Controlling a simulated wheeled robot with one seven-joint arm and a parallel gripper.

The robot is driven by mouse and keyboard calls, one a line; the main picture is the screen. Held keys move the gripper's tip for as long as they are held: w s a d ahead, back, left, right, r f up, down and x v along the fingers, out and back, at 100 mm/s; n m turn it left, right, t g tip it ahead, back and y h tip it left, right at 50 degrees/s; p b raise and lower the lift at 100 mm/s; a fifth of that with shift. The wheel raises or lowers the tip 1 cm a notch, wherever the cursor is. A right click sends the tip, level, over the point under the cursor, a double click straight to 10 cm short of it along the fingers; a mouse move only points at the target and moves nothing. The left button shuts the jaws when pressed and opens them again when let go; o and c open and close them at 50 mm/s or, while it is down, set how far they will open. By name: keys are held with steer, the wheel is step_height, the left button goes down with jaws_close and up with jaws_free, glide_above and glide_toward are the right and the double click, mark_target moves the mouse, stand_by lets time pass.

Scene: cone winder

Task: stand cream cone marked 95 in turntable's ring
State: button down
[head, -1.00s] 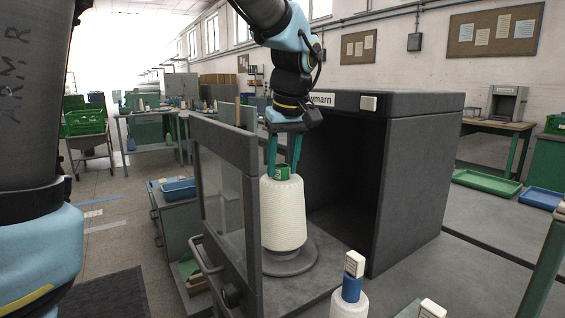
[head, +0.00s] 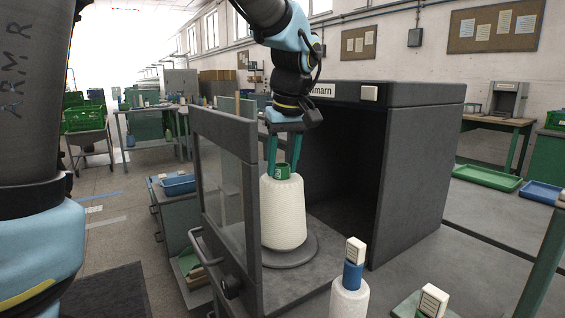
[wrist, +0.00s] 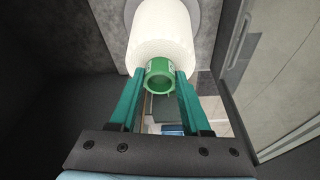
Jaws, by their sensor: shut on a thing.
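The cream cone (head: 284,214) stands upright on the round grey turntable (head: 291,258) in front of the open dark cabinet. A green tube end (head: 283,173) sticks out of its top; a pale label on it is too small to read. My gripper (head: 284,168) reaches down from above and is shut on the green tube end. In the wrist view the two teal fingers (wrist: 159,95) flank the green tube (wrist: 160,77), with the cone (wrist: 160,35) beyond. The cone's base hides the turntable's ring, so I cannot tell how it sits there.
The open door (head: 226,190) with a window stands close left of the cone. The cabinet (head: 415,170) is behind and right. Another cream cone with a blue tube (head: 352,276) stands in the front, beside a white tag block (head: 432,300). Green and blue trays lie at right.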

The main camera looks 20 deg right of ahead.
steer(key=shift+c, duration=1.4)
jaws_free()
steer(key=v, duration=1.1)
steer(key=shift+f, duration=0.1)
